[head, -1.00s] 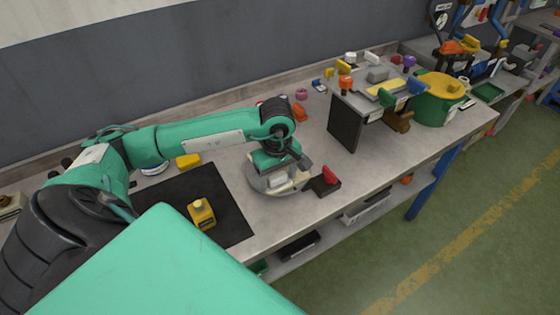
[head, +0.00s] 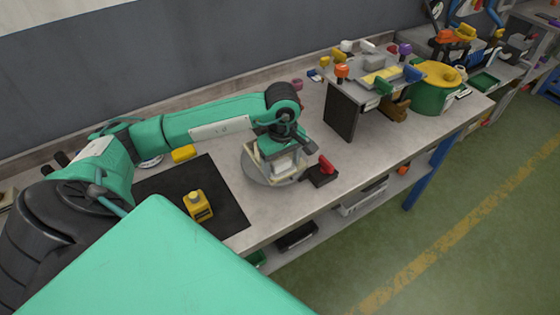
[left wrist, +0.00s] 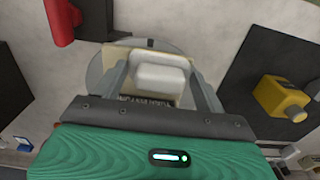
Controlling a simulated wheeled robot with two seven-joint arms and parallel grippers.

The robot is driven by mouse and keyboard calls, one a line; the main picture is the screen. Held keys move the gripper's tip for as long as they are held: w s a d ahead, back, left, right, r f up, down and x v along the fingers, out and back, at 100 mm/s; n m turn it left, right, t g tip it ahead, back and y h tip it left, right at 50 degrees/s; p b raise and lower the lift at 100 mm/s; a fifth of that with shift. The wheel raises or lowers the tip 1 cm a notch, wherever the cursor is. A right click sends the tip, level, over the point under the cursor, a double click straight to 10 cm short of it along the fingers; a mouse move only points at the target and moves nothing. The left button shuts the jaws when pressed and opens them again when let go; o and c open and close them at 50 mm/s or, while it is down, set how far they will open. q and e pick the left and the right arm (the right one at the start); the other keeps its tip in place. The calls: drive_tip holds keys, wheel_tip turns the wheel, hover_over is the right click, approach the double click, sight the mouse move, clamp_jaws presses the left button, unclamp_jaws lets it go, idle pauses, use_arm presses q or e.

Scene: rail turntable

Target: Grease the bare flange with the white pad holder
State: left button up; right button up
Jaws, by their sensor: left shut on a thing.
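My left gripper (head: 282,158) points down over the round grey turntable (head: 268,182) on the bench. It is shut on a white block (head: 285,166), which looks like the white pad holder. In the left wrist view the white block (left wrist: 160,75) sits between the two grey fingers of the left gripper (left wrist: 160,78). A cream plate (left wrist: 118,52) with dark lettering on its near edge lies behind the block, over the turntable's disc (left wrist: 97,72). I cannot tell which part is the bare flange, or whether the pad touches it. My right gripper is not in view.
A black block with a red handle (head: 325,168) stands close right of the turntable. A grey raised stand (head: 341,108) with small parts is behind right. The bench's front edge is close.

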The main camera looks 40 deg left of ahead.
use_arm(q)
drive_tip(key=shift+w+d, duration=0.3)
drive_tip(key=shift+w, duration=0.45)
drive_tip(key=shift+w+d+f+b, duration=0.1)
drive_tip(key=shift+w+d+b, duration=0.15)
drive_tip(key=shift+w+b, duration=0.4)
drive_tip(key=shift+w+d, duration=0.15)
drive_tip(key=shift+w, duration=0.15)
drive_tip(key=shift+w+d+b, duration=0.2)
drive_tip(key=shift+w+b, duration=0.05)
drive_tip(key=shift+w, duration=0.25)
drive_tip(key=shift+w+d+b, duration=0.2)
drive_tip(key=shift+w+b, duration=0.05)
drive_tip(key=shift+w, duration=0.2)
drive_tip(key=shift+s+a, duration=0.1)
drive_tip(key=shift+s, duration=0.05)
